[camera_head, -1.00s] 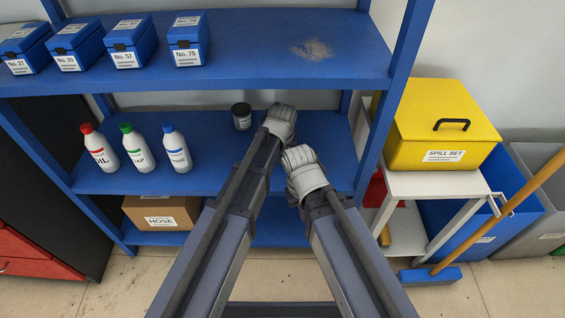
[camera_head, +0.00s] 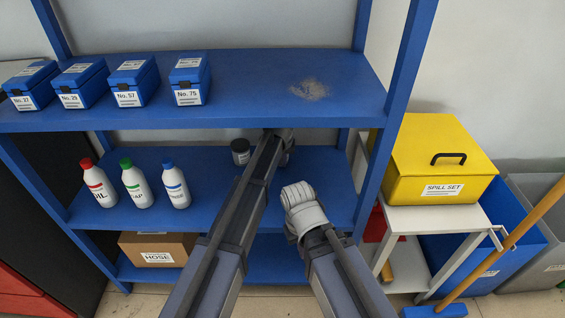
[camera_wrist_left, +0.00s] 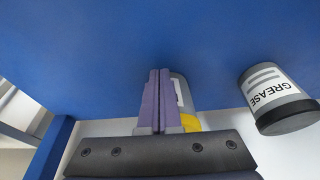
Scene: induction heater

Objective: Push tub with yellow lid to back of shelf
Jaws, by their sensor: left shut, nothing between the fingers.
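The tub with the yellow lid (camera_wrist_left: 191,121) shows in the left wrist view, grey with a pale label, partly hidden behind my left gripper (camera_wrist_left: 160,73). The gripper's purple fingers are shut with nothing between them. They overlap the tub's side in the picture; I cannot tell whether they touch it. In the head view my left arm reaches in over the middle shelf (camera_head: 225,178), its end partly hidden under the upper shelf, and I cannot make out this tub.
A dark-lidded grease tub (camera_wrist_left: 273,94) stands beside the yellow-lidded one; it also shows in the head view (camera_head: 240,152). Several bottles (camera_head: 135,185) stand farther left. The upper shelf (camera_head: 250,90) hangs above. A shelf post (camera_head: 385,140) bounds the right side.

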